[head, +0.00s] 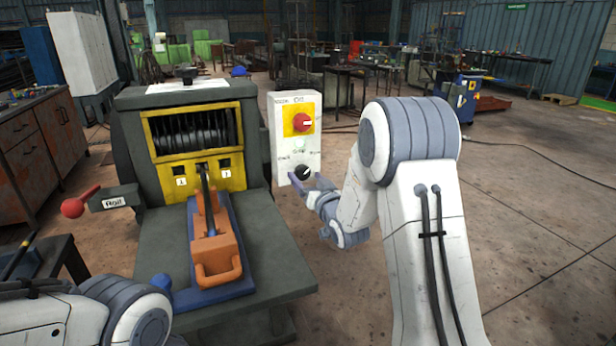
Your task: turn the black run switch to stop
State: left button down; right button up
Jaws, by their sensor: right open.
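The black run switch (302,173) is a round knob low on a white control box (283,142) to the right of the machine. A pale line shows on the knob; I cannot read the labels beside it well enough to tell its setting. My right gripper (305,181) is open at the knob, with one finger on its left and the other near its lower right. I cannot tell whether the fingers touch it. My left arm shows at the lower left, and its gripper is not in view.
A red rotary switch (302,122) on a yellow plate sits above the knob. The drum machine (185,150) with a yellow frame and an orange-and-blue fixture (215,250) stands left. A red-balled lever (75,207) sticks out at far left. Open floor lies right.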

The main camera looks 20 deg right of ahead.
jog(key=shift+w, duration=0.6)
grip_shut()
